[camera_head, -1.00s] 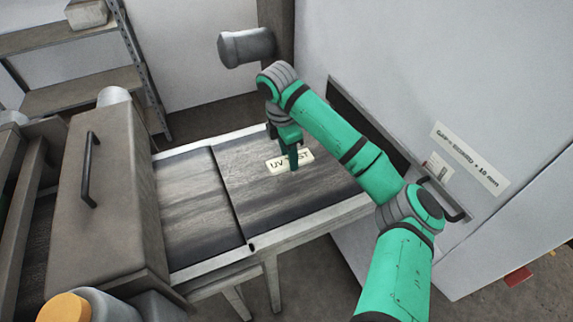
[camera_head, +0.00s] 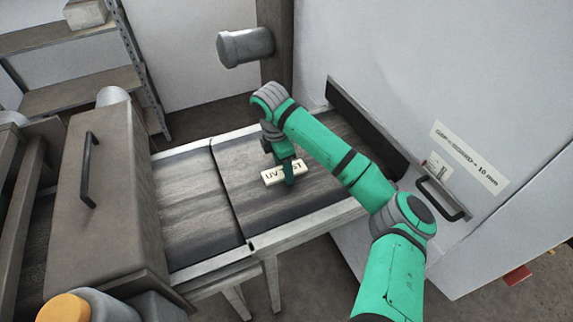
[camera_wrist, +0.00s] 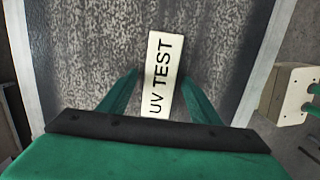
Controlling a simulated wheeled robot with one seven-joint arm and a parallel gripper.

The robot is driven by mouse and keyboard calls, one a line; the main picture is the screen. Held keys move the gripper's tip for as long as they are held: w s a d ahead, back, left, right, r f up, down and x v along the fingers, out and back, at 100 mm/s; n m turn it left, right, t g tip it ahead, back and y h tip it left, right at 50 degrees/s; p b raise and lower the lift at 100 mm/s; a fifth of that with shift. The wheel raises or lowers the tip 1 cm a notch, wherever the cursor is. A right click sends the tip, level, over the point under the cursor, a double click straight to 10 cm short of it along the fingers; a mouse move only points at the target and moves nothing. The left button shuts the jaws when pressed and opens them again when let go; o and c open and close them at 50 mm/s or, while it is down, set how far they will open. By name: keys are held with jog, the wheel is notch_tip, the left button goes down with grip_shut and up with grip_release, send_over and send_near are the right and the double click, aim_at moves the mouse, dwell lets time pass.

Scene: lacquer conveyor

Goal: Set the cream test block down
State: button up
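The cream test block (camera_head: 272,177) is a flat bar marked "UV TEST", over the dark belt in the head view. In the wrist view the block (camera_wrist: 163,65) lies lengthwise between my two green fingers, with its far end beyond the fingertips. One finger hides part of the lettering in the head view. I cannot tell whether the block's underside touches the belt.
The conveyor belt (camera_head: 240,200) has bare surface around the block and pale side rails (camera_head: 310,222). A grey machine with a dark slot (camera_head: 365,125) stands at the right. A grey hood with a handle (camera_head: 110,190) stands at the left. A pale box (camera_wrist: 287,92) sits beside the belt.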

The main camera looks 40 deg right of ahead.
aim_at(279, 172)
notch_tip(279, 172, up, 12)
jog(key=a, duration=0.1)
jog(key=shift+w+a, duration=0.15)
jog(key=shift+w, duration=0.1)
dwell(0.5)
jog(key=shift+w+r, duration=0.1)
